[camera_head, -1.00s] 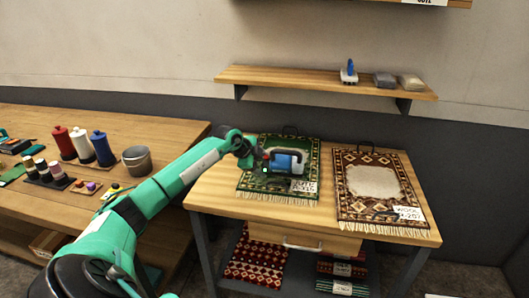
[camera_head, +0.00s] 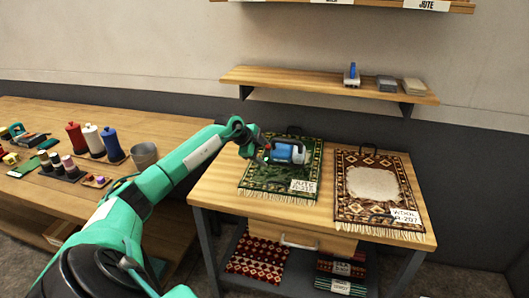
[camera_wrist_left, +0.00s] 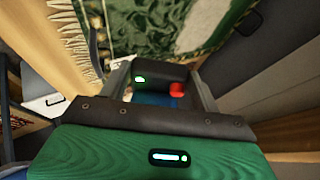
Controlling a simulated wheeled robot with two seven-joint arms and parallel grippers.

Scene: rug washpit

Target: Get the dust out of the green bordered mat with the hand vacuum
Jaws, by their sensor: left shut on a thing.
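The green bordered mat (camera_head: 265,183) lies on the right-hand wooden table, with a fringe along its front edge and a white tag reading JUTE (camera_head: 303,186). Pale patches show on its green field in the left wrist view (camera_wrist_left: 200,22). My left gripper (camera_head: 266,150) is shut on the hand vacuum (camera_head: 287,152), a blue and white body with a dark part, over the back half of the mat. The vacuum (camera_wrist_left: 158,76) is also between the fingers in the left wrist view. I cannot tell whether it touches the mat. My right gripper is not in view.
A brown bordered mat (camera_head: 340,207) with a pale middle and a WOOL tag lies to the right on the same table (camera_head: 225,198). A wall shelf (camera_head: 280,77) holds a blue-handled brush (camera_head: 351,76) and two blocks. The left bench carries spools and a bucket (camera_head: 144,156).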

